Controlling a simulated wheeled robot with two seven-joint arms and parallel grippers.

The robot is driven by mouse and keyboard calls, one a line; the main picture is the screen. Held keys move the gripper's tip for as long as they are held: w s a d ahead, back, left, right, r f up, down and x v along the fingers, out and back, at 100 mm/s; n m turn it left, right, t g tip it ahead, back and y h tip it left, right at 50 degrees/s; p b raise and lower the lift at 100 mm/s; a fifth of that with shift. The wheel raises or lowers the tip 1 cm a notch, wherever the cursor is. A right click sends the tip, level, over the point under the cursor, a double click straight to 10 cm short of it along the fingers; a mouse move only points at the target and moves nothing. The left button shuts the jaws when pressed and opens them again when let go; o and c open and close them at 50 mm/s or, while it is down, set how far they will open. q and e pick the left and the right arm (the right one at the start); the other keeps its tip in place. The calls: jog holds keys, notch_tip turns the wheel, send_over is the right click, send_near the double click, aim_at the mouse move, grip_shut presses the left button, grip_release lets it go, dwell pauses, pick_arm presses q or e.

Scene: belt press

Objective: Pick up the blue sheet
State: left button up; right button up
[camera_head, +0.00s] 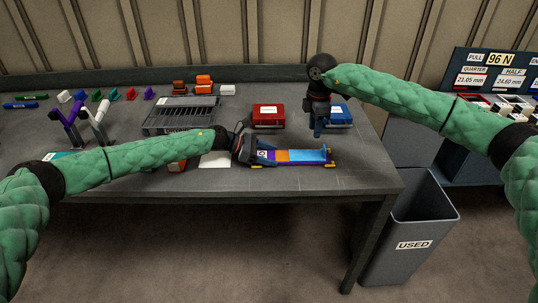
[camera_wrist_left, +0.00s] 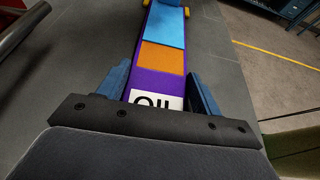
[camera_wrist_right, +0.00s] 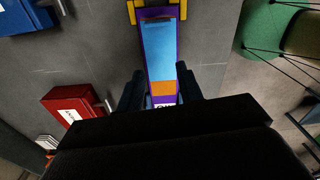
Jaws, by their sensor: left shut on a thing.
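The blue sheet (camera_head: 300,156) lies flat on the right part of a long purple board (camera_head: 272,162), beside an orange patch. It also shows in the left wrist view (camera_wrist_left: 166,25) and the right wrist view (camera_wrist_right: 160,55). My left gripper (camera_head: 262,155) is shut on the purple board's left end, at the "OIL" label (camera_wrist_left: 155,100), with a finger on each side. My right gripper (camera_head: 318,134) is above and behind the board's right part, pointing down. Its fingers (camera_wrist_right: 158,88) stand apart with nothing held between them.
A red box (camera_head: 268,116) and a blue box (camera_head: 340,116) stand behind the board. The table's front edge is close in front of the board. A grey "USED" bin (camera_head: 412,230) stands right of the table.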

jog(key=o, duration=0.6)
jog(key=shift+s+f, duration=0.1)
jog(key=shift+f, duration=0.15)
jog(key=shift+c, duration=0.2)
jog(key=shift+o, duration=0.2)
jog(key=shift+s+d+f, duration=0.1)
jog(key=shift+s+f, duration=0.05)
jog(key=shift+f, duration=0.3)
notch_tip(320, 180, up, 4)
jog(key=m, duration=0.2)
send_over(324, 147)
jog(key=shift+f, duration=5.75)
